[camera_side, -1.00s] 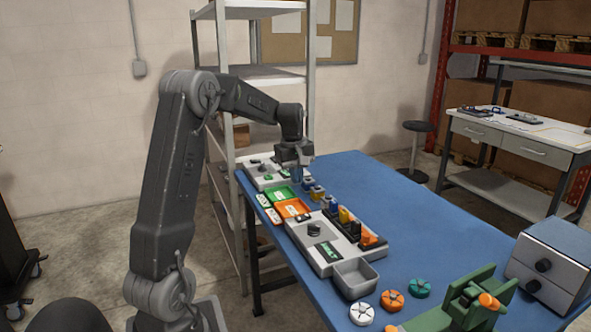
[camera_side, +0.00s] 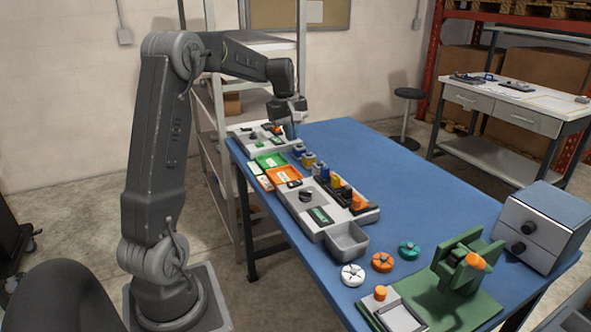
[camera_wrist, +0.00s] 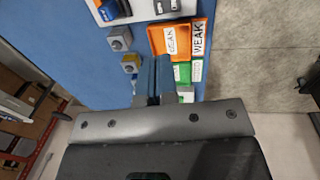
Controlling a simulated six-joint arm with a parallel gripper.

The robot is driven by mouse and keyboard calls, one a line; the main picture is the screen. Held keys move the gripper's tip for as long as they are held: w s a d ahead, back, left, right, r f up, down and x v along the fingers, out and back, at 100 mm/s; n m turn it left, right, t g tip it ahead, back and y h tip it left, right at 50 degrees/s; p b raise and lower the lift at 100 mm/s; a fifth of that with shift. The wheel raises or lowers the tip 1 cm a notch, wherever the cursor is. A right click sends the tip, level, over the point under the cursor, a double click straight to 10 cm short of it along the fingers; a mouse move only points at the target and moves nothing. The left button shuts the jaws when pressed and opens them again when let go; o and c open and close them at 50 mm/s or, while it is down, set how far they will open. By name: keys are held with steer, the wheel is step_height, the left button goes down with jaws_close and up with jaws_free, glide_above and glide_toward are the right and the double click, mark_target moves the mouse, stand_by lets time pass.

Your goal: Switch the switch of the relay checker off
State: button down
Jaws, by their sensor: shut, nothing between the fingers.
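A grey device (camera_side: 328,214) with a dark knob and a small green panel sits along the table's left edge. Another grey device (camera_side: 245,144) with dark and green parts is at the far end. I cannot tell from the pictures which one is the relay checker, and no switch position can be read. My gripper (camera_side: 291,134) is over the far part of the table, beside the far device. In the wrist view its blue fingers (camera_wrist: 154,76) are shut with nothing between them.
An orange tray marked WEAK (camera_side: 285,174) and a green tray (camera_side: 271,160) lie between the devices. Small blue and yellow blocks (camera_side: 308,160) stand beside them. A grey bin (camera_side: 346,240), coloured round pieces (camera_side: 382,262) and a green fixture (camera_side: 460,290) are nearer. The table's middle is clear.

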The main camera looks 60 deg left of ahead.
mark_target(293, 183)
steer(key=f, duration=0.4)
steer(key=w+f, duration=0.1)
steer(key=f, duration=0.4)
steer(key=w+f, duration=0.1)
steer(key=f, duration=0.4)
steer(key=shift+w+f+g, duration=0.1)
steer(key=shift+f+g, duration=0.1)
steer(key=shift+g, duration=0.2)
steer(key=shift+d, duration=0.1)
steer(key=shift+f, duration=0.1)
steer(key=shift+s, duration=0.2)
steer(key=shift+s+r, duration=0.2)
steer(key=shift+s, duration=0.5)
steer(key=shift+r, duration=0.1)
